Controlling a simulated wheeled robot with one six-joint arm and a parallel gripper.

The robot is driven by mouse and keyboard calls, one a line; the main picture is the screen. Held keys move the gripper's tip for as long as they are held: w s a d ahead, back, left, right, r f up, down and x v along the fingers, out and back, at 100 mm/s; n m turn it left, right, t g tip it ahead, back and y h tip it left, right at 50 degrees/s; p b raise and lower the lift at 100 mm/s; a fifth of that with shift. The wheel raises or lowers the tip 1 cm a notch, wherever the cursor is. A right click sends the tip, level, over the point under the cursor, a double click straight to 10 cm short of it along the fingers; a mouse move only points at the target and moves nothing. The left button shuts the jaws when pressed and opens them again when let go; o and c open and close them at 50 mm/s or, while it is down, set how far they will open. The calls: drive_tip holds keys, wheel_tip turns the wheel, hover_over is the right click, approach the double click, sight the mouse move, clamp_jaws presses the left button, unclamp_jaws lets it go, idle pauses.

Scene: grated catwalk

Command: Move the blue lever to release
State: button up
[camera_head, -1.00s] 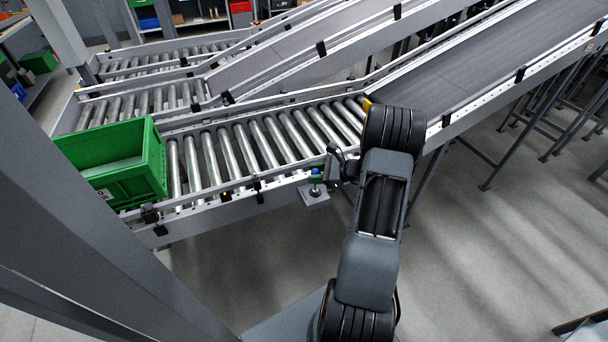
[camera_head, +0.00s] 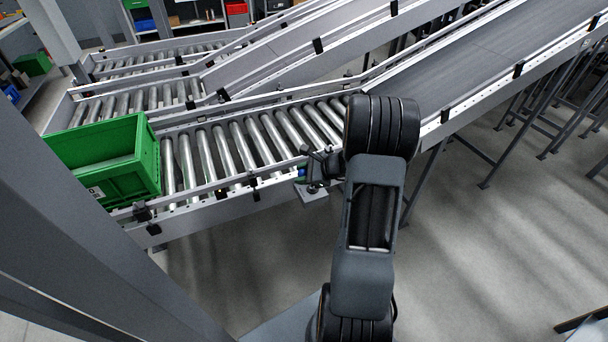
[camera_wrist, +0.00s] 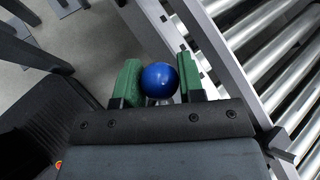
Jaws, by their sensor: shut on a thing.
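The blue lever's ball knob (camera_wrist: 159,80) sits between the two green-padded fingers of my gripper (camera_wrist: 158,82) in the wrist view. My gripper is shut on the knob, with one pad on each side. In the head view a small bit of the blue knob (camera_head: 302,172) shows beside my gripper (camera_head: 311,172), at the conveyor's front rail. The lever's grey base plate (camera_head: 312,193) is mounted on that rail. The lever's shaft is mostly hidden by the knob and my gripper, so its tilt is hard to tell.
A green crate (camera_head: 118,165) stands on the roller conveyor (camera_head: 235,150) to the left. A belt conveyor (camera_head: 470,60) rises to the upper right. The side rail (camera_wrist: 215,45) runs close beside my gripper in the wrist view. The floor in front of the conveyor is clear.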

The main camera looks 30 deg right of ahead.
drive_tip(key=shift+s+f, duration=0.1)
drive_tip(key=o, duration=0.9)
drive_tip(key=v, duration=1.3)
drive_tip(key=shift+s+r, duration=0.15)
drive_tip(key=shift+r, duration=0.15)
drive_tip(key=shift+d, duration=0.15)
